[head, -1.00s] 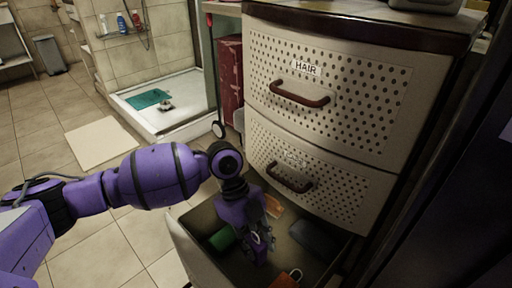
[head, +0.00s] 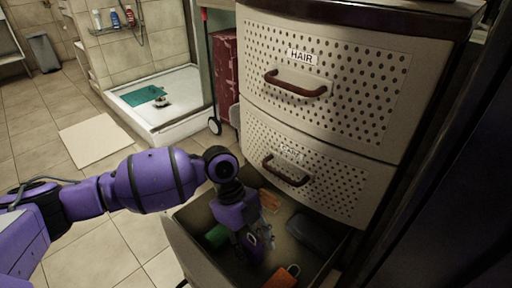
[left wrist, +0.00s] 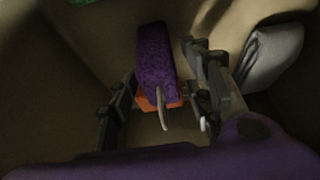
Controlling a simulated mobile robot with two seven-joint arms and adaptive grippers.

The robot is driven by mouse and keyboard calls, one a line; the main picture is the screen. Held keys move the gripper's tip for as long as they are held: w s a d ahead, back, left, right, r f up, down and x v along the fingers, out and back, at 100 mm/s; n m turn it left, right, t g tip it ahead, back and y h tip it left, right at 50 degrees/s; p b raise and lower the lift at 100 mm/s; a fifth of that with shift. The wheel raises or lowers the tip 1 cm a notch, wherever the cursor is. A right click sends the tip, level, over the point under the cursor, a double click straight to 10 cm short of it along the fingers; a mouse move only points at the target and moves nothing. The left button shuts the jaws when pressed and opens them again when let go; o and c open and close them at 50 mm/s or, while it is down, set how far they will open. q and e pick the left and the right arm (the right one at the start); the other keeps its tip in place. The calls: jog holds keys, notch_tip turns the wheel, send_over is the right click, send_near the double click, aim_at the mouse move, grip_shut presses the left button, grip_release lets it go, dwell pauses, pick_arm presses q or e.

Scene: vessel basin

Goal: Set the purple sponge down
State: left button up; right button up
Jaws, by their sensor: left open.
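The purple sponge (left wrist: 155,55) lies between the two fingers of my left gripper (left wrist: 168,100) in the left wrist view, with a pale cord loop at its near end. My left gripper is open, with visible gaps beside the sponge. An orange thing (left wrist: 160,101) shows under the sponge's near end. In the head view my left gripper (head: 262,240) reaches down inside the open bottom drawer (head: 188,245). Whether the sponge touches the drawer floor is hard to tell. My right gripper is not in view.
In the drawer are a green thing (head: 217,235), a dark thing (head: 309,234) and an orange sponge with a loop (head: 284,278). Two shut drawers (head: 330,85) stand above it.

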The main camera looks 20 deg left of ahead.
pick_arm(q)
jog(key=p+v, duration=0.4)
jog(key=v, duration=0.8)
jog(key=shift+r, duration=0.15)
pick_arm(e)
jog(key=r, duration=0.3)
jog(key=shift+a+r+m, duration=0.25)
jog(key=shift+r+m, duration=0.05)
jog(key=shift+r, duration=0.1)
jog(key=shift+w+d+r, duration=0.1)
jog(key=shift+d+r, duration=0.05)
pick_arm(q)
jog(key=shift+w+r, duration=0.1)
jog(key=shift+r, duration=0.05)
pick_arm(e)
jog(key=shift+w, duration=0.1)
